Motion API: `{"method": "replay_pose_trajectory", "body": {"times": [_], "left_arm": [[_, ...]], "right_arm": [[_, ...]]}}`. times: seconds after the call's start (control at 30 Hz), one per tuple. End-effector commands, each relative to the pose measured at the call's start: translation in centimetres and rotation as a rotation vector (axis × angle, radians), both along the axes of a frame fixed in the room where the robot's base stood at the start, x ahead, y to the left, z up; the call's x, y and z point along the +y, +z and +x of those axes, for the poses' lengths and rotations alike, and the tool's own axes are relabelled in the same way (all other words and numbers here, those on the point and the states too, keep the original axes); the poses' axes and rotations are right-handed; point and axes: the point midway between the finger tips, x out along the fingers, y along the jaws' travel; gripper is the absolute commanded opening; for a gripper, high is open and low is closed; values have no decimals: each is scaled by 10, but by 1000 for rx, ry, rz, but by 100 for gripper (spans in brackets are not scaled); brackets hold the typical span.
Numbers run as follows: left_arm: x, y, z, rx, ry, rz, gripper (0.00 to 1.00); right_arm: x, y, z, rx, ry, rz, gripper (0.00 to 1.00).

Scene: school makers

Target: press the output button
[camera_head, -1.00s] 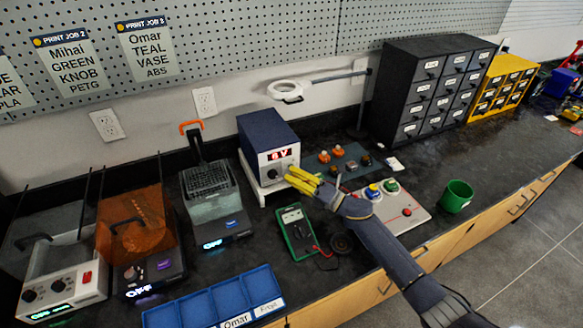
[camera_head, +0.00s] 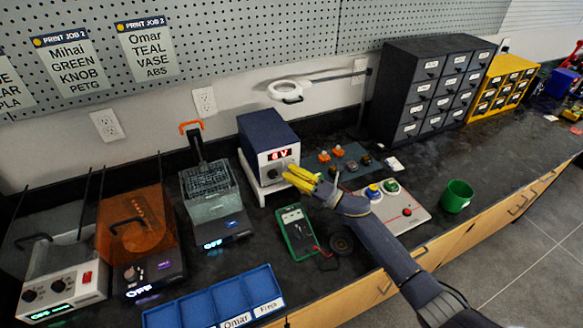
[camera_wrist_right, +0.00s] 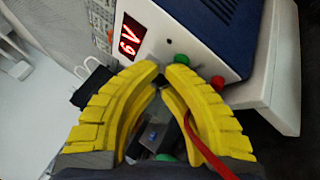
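The power supply (camera_head: 268,138) is a blue box with a pale front on a white stand at the back of the bench. Its red display (camera_head: 280,154) reads 6 V in the right wrist view (camera_wrist_right: 130,36). On its front, that view shows a green round part (camera_wrist_right: 181,59) and a red one (camera_wrist_right: 218,81); I cannot tell which is the output button. My right gripper (camera_head: 287,176) has its yellow fingertips close to the lower front of the supply. Its fingers converge at the tips (camera_wrist_right: 164,72) with nothing held; contact is unclear. My left gripper is out of view.
A green multimeter (camera_head: 297,232) with a red lead lies below the gripper. A grey board with colored buttons (camera_head: 408,212) and a green cup (camera_head: 457,196) are right. A glass-walled basket unit (camera_head: 214,208) stands left; a blue tray (camera_head: 215,300) is in front.

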Motion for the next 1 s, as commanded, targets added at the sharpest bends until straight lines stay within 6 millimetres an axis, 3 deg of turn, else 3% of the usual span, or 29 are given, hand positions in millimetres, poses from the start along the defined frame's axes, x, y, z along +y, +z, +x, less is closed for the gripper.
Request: {"method": "replay_pose_trajectory", "body": {"times": [1.0], "left_arm": [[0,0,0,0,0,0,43]], "right_arm": [[-7,0,-13,0,0,0,0]]}}
